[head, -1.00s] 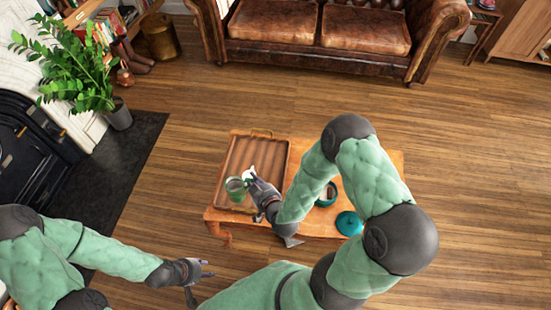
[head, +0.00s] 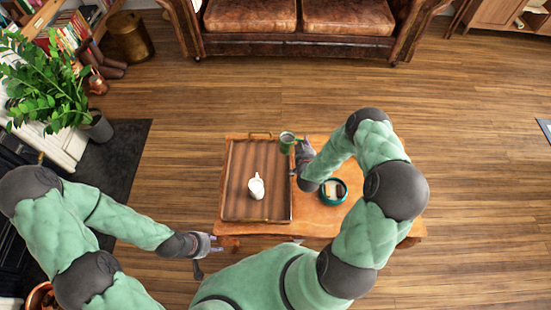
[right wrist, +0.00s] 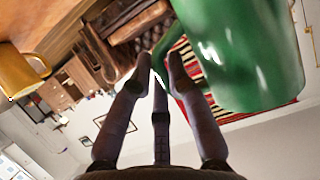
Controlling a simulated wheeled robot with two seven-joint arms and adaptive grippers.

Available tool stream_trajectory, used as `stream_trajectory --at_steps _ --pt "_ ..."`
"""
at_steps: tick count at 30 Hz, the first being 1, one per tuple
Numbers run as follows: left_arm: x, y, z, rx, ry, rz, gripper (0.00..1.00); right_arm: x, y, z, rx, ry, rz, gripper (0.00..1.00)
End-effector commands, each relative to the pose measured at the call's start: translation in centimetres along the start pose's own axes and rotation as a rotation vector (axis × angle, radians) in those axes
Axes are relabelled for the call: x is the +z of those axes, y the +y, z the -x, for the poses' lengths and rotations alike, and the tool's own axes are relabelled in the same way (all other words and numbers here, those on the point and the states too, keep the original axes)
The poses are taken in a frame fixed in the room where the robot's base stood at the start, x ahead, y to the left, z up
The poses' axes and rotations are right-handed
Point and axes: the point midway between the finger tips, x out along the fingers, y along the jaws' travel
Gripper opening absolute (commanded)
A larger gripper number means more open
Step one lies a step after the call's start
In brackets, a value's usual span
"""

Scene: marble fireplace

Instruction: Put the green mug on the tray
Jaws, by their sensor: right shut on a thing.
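The green mug (head: 287,142) is in my right gripper (head: 301,150), at the far right corner of the wooden tray (head: 228,185) in the head view. I cannot tell its height above the tray. In the right wrist view the green mug (right wrist: 245,50) fills the upper right, and the right gripper's fingers (right wrist: 160,65) are closed at its handle side. A small white jug (head: 256,187) stands on the tray. My left gripper (head: 215,245) is empty, its fingers apart, left of the table's near edge.
The tray rests on the left of a low wooden table (head: 312,222). A teal bowl (head: 333,191) with pale and brown contents stands right of it. A yellow-orange mug (right wrist: 20,70) shows in the right wrist view. A leather sofa (head: 300,45) stands beyond open floor.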

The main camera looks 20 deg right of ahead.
Motion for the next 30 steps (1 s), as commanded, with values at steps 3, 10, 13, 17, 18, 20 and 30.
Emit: stream_trajectory --at_steps 3,10,13,17,18,20,30 --pt "-0.1 -0.4 -1.2 0.0 0.0 0.0 0.4 1.0 -2.7 -1.2 -0.005 0.003 0.001 0.0" --pt "-0.1 -1.1 -3.1 0.0 0.0 0.0 0.4 3.8 -6.3 -3.4 -0.002 0.001 0.0 0.0" --pt "-0.2 -1.3 -3.7 0.0 0.0 0.0 0.4 4.8 -7.3 -4.2 -0.001 0.002 0.0 0.0" --pt "-0.2 -1.4 -4.0 0.0 0.0 0.0 0.4 5.4 -8.1 -4.7 -0.001 0.003 0.0 0.0" --pt "-0.2 -1.4 -4.1 0.0 0.0 0.0 0.4 5.4 -8.2 -4.8 0.0 0.003 0.0 0.0" --pt "-0.2 -1.5 -4.2 0.0 0.0 0.0 0.4 5.6 -8.3 -4.8 0.0 0.003 0.0 0.0" --pt "-0.3 -2.3 -6.5 0.0 0.0 0.0 0.4 9.0 -9.0 -6.4 0.001 0.001 -0.001 0.0"
